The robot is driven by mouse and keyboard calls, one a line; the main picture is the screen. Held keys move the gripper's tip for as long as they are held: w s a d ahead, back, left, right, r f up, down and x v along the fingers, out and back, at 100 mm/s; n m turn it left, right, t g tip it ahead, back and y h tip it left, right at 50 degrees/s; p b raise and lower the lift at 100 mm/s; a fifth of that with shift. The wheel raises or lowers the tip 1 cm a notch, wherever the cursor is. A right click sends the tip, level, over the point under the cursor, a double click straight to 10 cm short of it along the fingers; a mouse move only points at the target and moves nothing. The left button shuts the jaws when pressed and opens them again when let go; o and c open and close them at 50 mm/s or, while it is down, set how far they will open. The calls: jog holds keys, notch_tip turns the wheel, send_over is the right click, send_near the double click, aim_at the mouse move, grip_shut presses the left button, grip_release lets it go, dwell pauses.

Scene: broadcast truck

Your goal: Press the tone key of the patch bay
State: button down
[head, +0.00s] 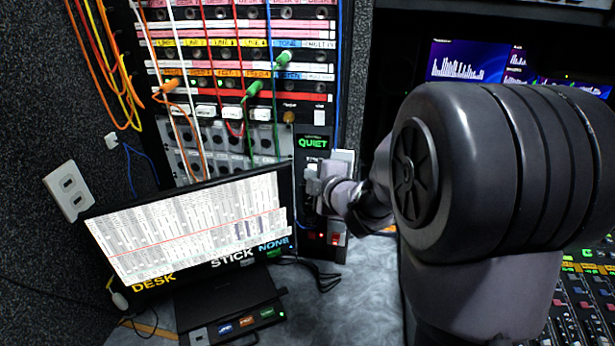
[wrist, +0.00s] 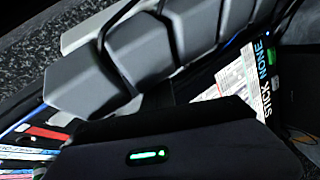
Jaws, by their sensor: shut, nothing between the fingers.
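The patch bay (head: 240,95) is the upright rack at upper left in the head view, with coloured label strips, jacks and hanging patch cords. Small white keys and a round amber button (head: 288,117) sit along its lower row; the lettering is too small to tell which key is tone. My gripper (head: 314,184) is shut and empty. In the head view it is low and right of that row, in front of the panel below the green QUIET sign (head: 313,142). I cannot tell whether it touches the panel. In the wrist view, part of the rack (wrist: 42,132) shows at lower left.
A tilted monitor (head: 195,228) stands on the desk (head: 340,290) left of my gripper, with a small button box (head: 238,322) below it. Orange, white, red and green cords hang across the rack. A mixing console (head: 580,300) is at right, partly behind my arm.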

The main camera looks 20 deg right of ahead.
jog(key=shift+w+d+r, duration=0.15)
jog(key=shift+d+r, duration=0.2)
jog(key=shift+d, duration=0.2)
dwell(0.9)
jog(key=shift+a+f+b, duration=0.1)
jog(key=shift+a+b, duration=0.05)
jog(key=shift+b, duration=0.35)
jog(key=s+a+b, duration=0.1)
jog(key=s, duration=0.1)
jog(key=s+a+f+b, duration=0.1)
jog(key=s+a, duration=0.1)
jog(key=shift+a, duration=0.3)
jog(key=shift+r, duration=0.1)
